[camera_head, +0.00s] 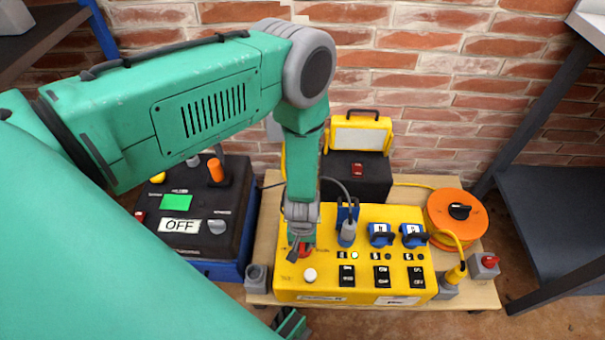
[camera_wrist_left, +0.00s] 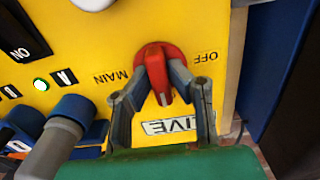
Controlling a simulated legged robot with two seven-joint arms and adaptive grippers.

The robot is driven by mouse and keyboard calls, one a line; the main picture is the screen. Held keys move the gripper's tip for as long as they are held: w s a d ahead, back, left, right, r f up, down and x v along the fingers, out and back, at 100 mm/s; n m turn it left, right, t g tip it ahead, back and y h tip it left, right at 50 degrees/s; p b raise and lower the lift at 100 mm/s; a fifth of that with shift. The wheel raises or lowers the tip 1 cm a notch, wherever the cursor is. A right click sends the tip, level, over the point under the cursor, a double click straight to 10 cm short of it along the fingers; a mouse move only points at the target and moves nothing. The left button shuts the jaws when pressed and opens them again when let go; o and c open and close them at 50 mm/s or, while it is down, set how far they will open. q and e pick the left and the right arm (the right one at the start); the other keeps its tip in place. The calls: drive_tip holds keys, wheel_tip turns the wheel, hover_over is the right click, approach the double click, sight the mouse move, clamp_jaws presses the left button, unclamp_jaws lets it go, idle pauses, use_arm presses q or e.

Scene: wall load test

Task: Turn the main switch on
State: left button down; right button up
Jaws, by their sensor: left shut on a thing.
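The main switch is a red rotary knob on the yellow panel box (camera_head: 340,215); its knob shows in the left wrist view (camera_wrist_left: 158,68). Upside-down words MAIN and OFF flank it there, and its grip points down toward a LIVE label (camera_wrist_left: 172,126), slightly tilted. My left gripper (camera_head: 301,248) reaches down onto the knob. In the left wrist view its two fingers (camera_wrist_left: 160,92) close around the knob from both sides. In the head view the gripper hides most of the knob. A dark green-and-black part at the bottom edge may be my right gripper; its jaws are unclear.
Blue plugs (camera_head: 381,235), a grey plug with cable (camera_head: 347,232), black rocker switches (camera_head: 382,277) and a white button (camera_head: 310,275) crowd the panel. A lit green lamp (camera_wrist_left: 40,83) is near the knob. An orange cable reel (camera_head: 455,230) stands right, a black-and-blue OFF box (camera_head: 200,250) left.

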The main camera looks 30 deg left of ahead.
sight(303, 244)
use_arm(q)
drive_tip(key=shift+w, duration=0.2)
drive_tip(key=c, duration=1.5)
unclamp_jaws()
drive_tip(key=shift+c, duration=0.2)
drive_tip(key=shift+s, duration=0.1)
wheel_tip(303, 244, up, 12)
